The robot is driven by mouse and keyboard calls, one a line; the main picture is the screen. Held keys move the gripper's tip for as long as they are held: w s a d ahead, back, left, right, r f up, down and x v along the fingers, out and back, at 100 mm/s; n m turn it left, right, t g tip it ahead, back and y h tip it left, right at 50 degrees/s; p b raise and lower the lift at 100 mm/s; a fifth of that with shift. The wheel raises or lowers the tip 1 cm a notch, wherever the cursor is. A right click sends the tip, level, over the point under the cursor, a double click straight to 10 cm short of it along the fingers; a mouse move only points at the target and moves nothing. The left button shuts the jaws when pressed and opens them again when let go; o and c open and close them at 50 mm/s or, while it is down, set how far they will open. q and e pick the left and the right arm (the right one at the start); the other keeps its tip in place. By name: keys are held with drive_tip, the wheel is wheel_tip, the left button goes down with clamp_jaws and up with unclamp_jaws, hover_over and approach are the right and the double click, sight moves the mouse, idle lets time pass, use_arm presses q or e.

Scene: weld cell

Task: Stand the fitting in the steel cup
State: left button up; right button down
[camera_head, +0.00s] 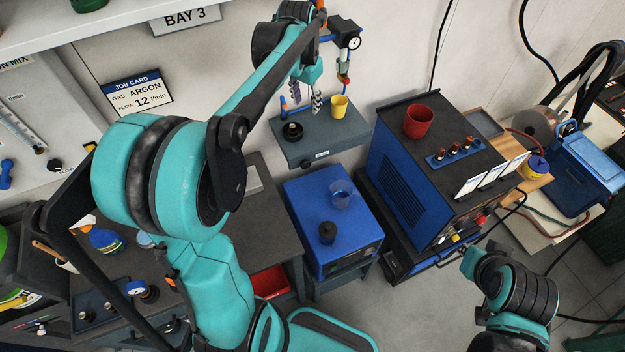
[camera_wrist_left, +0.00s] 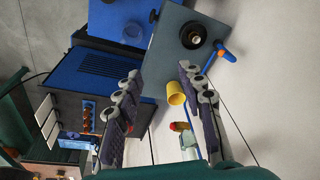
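My left gripper (camera_head: 306,98) is above the grey shelf in the head view, its fingers pointing down. In the left wrist view its fingers (camera_wrist_left: 160,95) stand wide apart, with nothing held. A yellow cup (camera_head: 339,106) stands on the shelf beyond the fingertips and shows between them in the wrist view (camera_wrist_left: 175,93). A shiny, blue-tinted cup (camera_head: 341,194), apparently the steel cup, stands on the blue cabinet. A round black piece (camera_head: 292,131) with a brass-coloured centre in the wrist view (camera_wrist_left: 195,38) is on the shelf. I cannot tell whether it is the fitting.
A dark knobbed piece (camera_head: 327,232) stands on the blue cabinet (camera_head: 302,200). A red cup (camera_head: 418,121) and a blue rack of copper-coloured pieces (camera_head: 455,151) are on the welding machine. My right arm is at lower right.

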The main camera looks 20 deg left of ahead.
use_arm(q)
drive_tip(key=s+d+f+t, duration=0.1)
drive_tip(key=s+d, duration=0.3)
drive_tip(key=s, duration=0.3)
drive_tip(key=s+d+f+n+t, duration=0.1)
drive_tip(key=s+d+f+t, duration=0.1)
drive_tip(key=s+d, duration=0.2)
drive_tip(key=s+d+f+t, duration=0.1)
drive_tip(key=s+d, duration=0.3)
drive_tip(key=s, duration=0.6)
drive_tip(key=shift+f+n+t, duration=0.4)
drive_tip(key=shift+f, duration=0.05)
wheel_tip(320, 180, down, 17)
drive_tip(key=b, duration=1.6)
drive_tip(key=shift+r+b, duration=0.2)
drive_tip(key=shift+b, duration=0.1)
